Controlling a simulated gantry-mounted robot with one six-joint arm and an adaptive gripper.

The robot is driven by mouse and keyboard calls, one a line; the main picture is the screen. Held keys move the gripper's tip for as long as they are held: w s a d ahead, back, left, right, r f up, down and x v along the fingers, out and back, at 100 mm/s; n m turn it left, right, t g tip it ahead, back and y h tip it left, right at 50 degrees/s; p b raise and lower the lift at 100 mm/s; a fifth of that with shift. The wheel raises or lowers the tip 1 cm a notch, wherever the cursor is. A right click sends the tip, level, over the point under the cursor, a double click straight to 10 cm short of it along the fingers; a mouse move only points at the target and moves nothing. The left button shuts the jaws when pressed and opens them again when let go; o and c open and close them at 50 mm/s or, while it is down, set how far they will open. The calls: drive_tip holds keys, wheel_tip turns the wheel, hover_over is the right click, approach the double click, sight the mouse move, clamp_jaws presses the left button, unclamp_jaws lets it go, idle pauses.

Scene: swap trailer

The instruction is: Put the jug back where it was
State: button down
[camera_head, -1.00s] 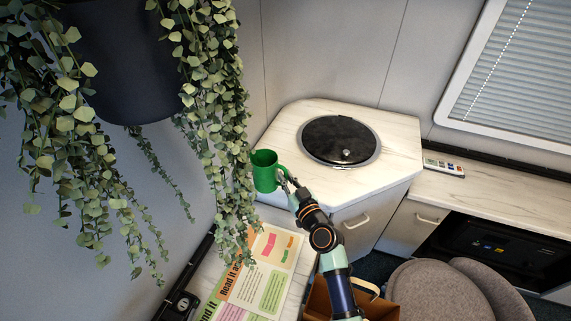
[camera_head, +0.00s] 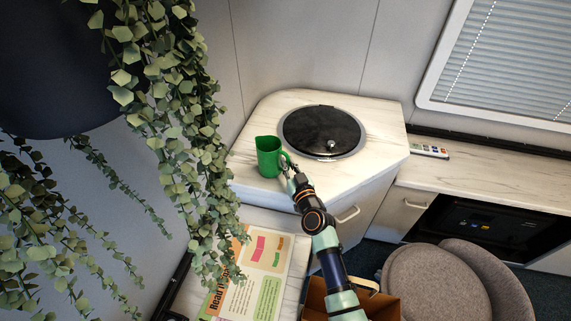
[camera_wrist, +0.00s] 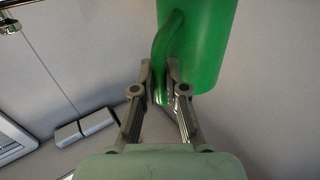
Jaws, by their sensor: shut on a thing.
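The green jug (camera_head: 268,157) is upright at the left part of the pale marbled corner counter (camera_head: 375,125) in the head view. My gripper (camera_head: 290,170) is shut on the jug's handle, on the jug's right side. In the wrist view the two fingers of my gripper (camera_wrist: 160,82) pinch the handle, and the jug's body (camera_wrist: 208,45) rises at the upper right. I cannot tell whether the jug's base touches the counter or hangs just above it.
A round dark lid (camera_head: 322,132) is set in the counter right of the jug. A hanging plant (camera_head: 185,110) trails down close on the left. Posters (camera_head: 262,262) lie on a lower surface in front. A remote (camera_head: 430,150) lies on the right counter. Grey chairs (camera_head: 425,279) stand lower right.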

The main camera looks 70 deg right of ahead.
drive_tip(key=c, duration=1.2)
unclamp_jaws()
drive_tip(key=shift+f, duration=0.15)
drive_tip(key=shift+r, duration=0.25)
drive_tip(key=v, duration=1.2)
drive_tip(key=shift+f, duration=0.1)
